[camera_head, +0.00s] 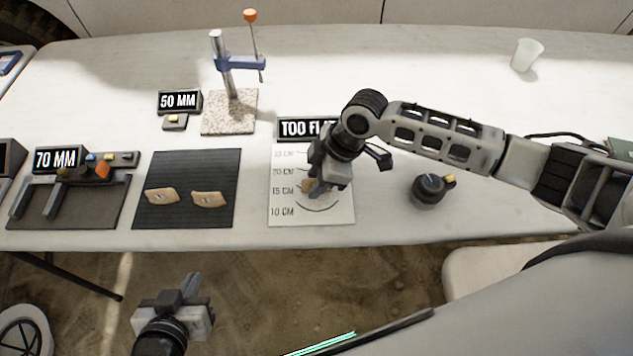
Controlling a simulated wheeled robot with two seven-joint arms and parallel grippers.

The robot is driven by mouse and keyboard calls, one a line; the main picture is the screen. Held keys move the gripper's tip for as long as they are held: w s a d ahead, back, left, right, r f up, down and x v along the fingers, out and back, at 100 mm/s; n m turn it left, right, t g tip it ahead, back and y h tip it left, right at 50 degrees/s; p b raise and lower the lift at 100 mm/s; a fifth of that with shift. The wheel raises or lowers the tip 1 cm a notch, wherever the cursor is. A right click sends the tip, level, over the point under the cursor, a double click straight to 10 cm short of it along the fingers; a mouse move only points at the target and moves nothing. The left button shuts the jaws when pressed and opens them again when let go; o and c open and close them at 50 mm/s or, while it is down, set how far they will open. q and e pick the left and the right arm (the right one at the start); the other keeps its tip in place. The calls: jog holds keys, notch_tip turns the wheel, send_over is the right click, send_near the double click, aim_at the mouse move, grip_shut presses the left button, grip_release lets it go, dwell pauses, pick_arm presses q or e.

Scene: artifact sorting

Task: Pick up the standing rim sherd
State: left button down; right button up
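A small tan sherd (306,186) shows on the white chart sheet (343,210), at about the 15 cm mark, partly hidden by my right gripper. My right gripper (316,188) reaches in from the right and points down at the sheet, with its fingertips right at the sherd. I cannot tell whether its fingers are closed on the sherd or just beside it. Two more tan sherds, a left one (161,196) and a right one (208,199), lie flat on the dark ribbed mat (185,222). My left gripper (188,287) hangs in front of the table's front edge, holding nothing visible.
A "TOO FLAT" sign (295,128) stands behind the sheet. A dark round knob device (430,190) is right of it. A clamp stand (228,75), a "50 MM" sign (179,101) and a "70 MM" gauge (60,160) stand left. A white cup (526,55) is back right.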

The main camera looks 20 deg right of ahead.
grip_shut()
dwell(0.3)
